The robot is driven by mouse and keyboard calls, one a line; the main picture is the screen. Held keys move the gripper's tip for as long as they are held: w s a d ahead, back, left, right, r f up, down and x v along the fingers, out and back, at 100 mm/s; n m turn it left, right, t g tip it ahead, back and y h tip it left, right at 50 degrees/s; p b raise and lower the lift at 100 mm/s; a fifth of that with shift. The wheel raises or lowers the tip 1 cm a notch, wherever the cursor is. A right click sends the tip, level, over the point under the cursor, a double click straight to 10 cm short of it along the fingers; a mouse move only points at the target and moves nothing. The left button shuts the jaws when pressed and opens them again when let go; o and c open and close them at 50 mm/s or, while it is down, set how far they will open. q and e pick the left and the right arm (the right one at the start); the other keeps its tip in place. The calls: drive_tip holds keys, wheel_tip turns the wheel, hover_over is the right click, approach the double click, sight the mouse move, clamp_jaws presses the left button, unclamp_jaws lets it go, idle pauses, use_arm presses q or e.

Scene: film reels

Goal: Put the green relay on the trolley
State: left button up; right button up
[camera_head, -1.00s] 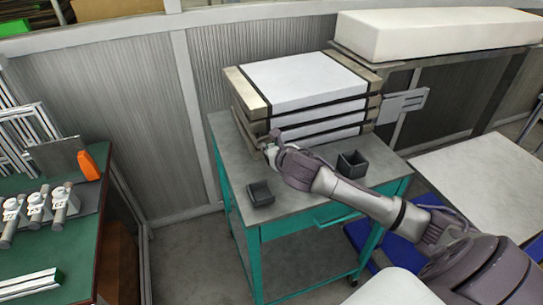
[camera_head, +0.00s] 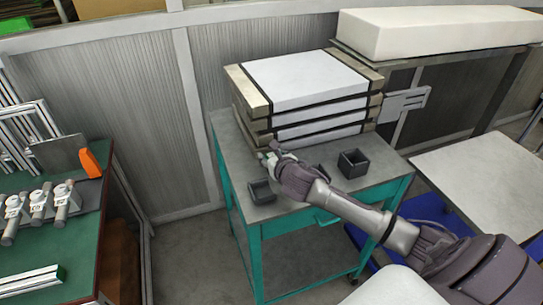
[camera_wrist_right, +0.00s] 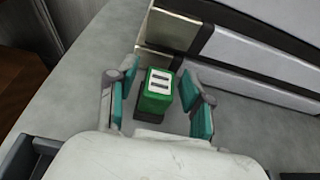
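The green relay (camera_wrist_right: 155,98) is a small green block with a pale top and two dark slots. In the right wrist view it stands between the two teal-padded fingers of my right gripper (camera_wrist_right: 160,80), with a gap showing on each side. The fingers are open around it. Below it is the grey top of the trolley (camera_head: 227,140), a teal-framed cart on wheels. In the head view my right gripper (camera_head: 266,156) is low over the trolley top, beside the reel stack; the relay cannot be made out there. My left gripper is not in view.
A stack of white-and-black cases (camera_head: 305,82) fills the trolley's back. Small dark open boxes (camera_head: 262,192) and (camera_head: 354,163) stand near its front; another dark piece is partly behind my arm. A green table (camera_head: 75,250) is at left, a pale table (camera_head: 485,180) at right.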

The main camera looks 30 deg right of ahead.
drive_tip(key=shift+r, duration=0.2)
drive_tip(key=v, duration=1.2)
drive_tip(key=shift+s+f, duration=0.1)
